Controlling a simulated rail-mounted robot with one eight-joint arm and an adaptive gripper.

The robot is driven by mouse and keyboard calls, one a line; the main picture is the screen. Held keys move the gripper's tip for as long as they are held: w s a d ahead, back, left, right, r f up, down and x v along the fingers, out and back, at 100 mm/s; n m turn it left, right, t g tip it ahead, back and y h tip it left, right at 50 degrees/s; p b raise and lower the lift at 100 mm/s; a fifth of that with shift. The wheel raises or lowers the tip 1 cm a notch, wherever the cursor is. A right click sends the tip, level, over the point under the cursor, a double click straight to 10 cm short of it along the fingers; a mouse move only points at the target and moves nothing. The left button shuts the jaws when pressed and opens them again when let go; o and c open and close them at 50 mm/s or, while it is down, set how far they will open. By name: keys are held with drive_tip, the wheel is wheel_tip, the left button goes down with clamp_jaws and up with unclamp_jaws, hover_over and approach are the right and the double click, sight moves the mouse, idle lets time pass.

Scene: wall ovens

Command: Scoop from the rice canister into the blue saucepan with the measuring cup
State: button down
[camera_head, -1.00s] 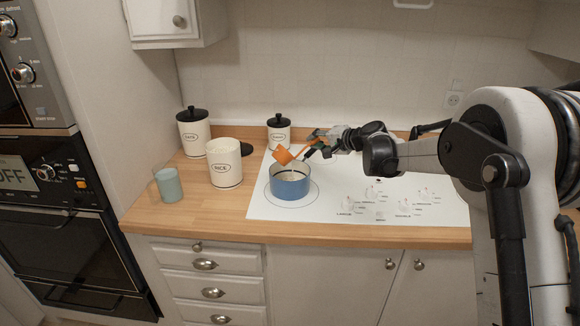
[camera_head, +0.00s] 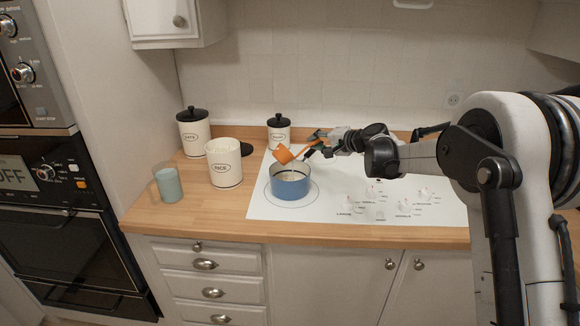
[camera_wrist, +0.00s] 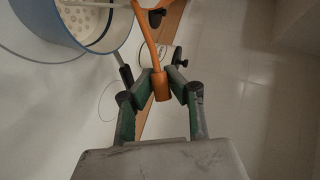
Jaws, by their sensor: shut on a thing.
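The rice canister (camera_head: 224,165) stands open on the wooden counter, cream with a "RICE" label and pale contents near its top. The blue saucepan (camera_head: 290,184) sits on the white cooktop to its right, with pale rice inside; it also shows at the upper left of the wrist view (camera_wrist: 75,47). The orange measuring cup (camera_head: 284,154) is tilted above the saucepan's back rim. My gripper (camera_head: 322,147) is shut on the cup's handle, which also shows between the fingers in the wrist view (camera_wrist: 161,86). The cup's inside is hidden in the head view.
A lidded canister (camera_head: 194,132) stands behind the rice canister, and another lidded one (camera_head: 279,132) behind the saucepan. A black lid (camera_head: 246,149) lies beside the rice canister. A bluish glass (camera_head: 168,184) stands at the counter's left. Cooktop knobs (camera_head: 375,195) lie right of the saucepan.

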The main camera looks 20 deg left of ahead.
drive_tip(key=shift+w+d+f+m+g+y, duration=0.2)
drive_tip(key=shift+f+m+y, duration=0.1)
drive_tip(key=shift+f+m, duration=0.25)
drive_tip(key=shift+w+d+f+m+g+y, duration=0.1)
drive_tip(key=shift+w+f+m+g+y, duration=0.15)
drive_tip(key=shift+f+m, duration=0.3)
idle(3.2)
drive_tip(key=shift+s+a+f+m+g+y+b, duration=0.15)
drive_tip(key=shift+f+m+y+b, duration=0.35)
drive_tip(key=shift+b, duration=0.5)
drive_tip(key=shift+d+f+m+g+y+b, duration=0.1)
drive_tip(key=shift+f+m+y+b, duration=0.15)
drive_tip(key=shift+f+m+b, duration=0.5)
idle(1.9)
